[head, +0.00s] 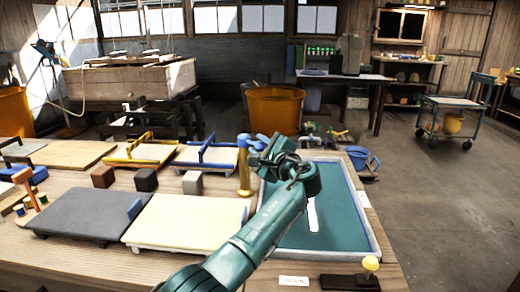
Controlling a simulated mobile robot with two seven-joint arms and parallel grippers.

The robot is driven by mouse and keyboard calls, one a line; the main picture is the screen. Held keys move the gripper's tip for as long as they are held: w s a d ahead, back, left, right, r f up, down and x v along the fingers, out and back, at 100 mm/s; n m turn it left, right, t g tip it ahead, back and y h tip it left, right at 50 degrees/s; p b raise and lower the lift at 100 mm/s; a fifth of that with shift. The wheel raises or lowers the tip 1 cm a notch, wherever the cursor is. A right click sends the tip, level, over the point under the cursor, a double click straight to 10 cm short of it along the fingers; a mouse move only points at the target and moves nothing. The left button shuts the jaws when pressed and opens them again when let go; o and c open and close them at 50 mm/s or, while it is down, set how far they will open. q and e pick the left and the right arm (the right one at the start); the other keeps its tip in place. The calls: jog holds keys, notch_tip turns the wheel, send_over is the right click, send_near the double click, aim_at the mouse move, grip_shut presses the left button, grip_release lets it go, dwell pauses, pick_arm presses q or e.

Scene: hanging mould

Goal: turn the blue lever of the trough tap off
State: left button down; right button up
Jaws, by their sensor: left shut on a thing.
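The trough tap is a yellow post (244,178) at the left back corner of the trough. Its blue lever (243,141) is at the top of the post and reaches right toward my gripper. The trough (340,232) is a shallow teal basin with a pale rim, on the right part of the bench. My left gripper (259,145) is at the top of the tap, with its arm crossing the trough's left side. It is shut on the blue lever; the fingertips are small and partly hidden by the wrist. My right gripper is out of view.
The wooden bench (75,262) holds moulds and boards left of the tap, with small dark and grey blocks (146,180) between them. An orange tub (274,108) stands beyond the bench. A yellow knob (371,263) is at front right.

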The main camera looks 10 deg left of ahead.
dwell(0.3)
pick_arm(q)
jog(key=c, duration=1.1)
grip_release()
jog(key=v, duration=1.3)
jog(key=shift+p, duration=0.35)
